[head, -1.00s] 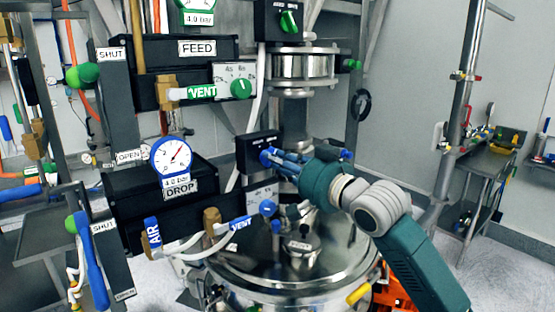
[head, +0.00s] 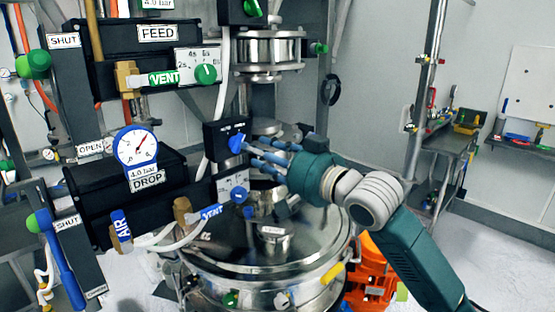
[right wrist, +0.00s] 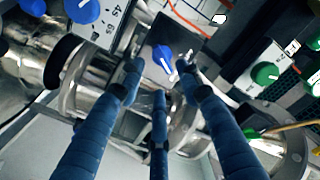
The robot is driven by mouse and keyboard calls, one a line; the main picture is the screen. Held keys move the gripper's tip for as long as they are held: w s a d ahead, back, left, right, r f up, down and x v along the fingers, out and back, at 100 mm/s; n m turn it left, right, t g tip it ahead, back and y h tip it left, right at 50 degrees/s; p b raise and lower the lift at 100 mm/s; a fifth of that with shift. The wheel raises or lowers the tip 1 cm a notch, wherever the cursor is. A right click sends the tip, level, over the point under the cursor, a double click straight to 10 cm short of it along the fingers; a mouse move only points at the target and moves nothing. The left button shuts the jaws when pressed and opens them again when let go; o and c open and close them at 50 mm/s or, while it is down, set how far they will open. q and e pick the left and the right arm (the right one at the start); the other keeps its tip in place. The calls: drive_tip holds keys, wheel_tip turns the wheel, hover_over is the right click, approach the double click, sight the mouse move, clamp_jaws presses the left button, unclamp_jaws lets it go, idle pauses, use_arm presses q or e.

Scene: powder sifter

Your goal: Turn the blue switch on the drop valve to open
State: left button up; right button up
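The blue switch (head: 237,143) sits on the front of a small black box (head: 213,150) beside the drop valve's black body (head: 115,195) with its DROP label. In the right wrist view the blue switch (right wrist: 163,58) has a white pointer line and lies beyond the fingertips, framed between them. My right gripper (head: 258,153) has blue fingers spread apart just right of the switch; in its wrist view the open fingers (right wrist: 159,80) hold nothing. I cannot tell whether a fingertip touches the switch. My left gripper is not in view.
A second blue knob (head: 238,195) on a white plate sits just below the box. The round steel lid (head: 290,255) lies under my right arm. The FEED unit (head: 150,50) with a green knob (head: 205,74) is above. A side table (head: 450,140) stands at the right.

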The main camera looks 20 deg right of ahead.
drive_tip(key=v, duration=0.7)
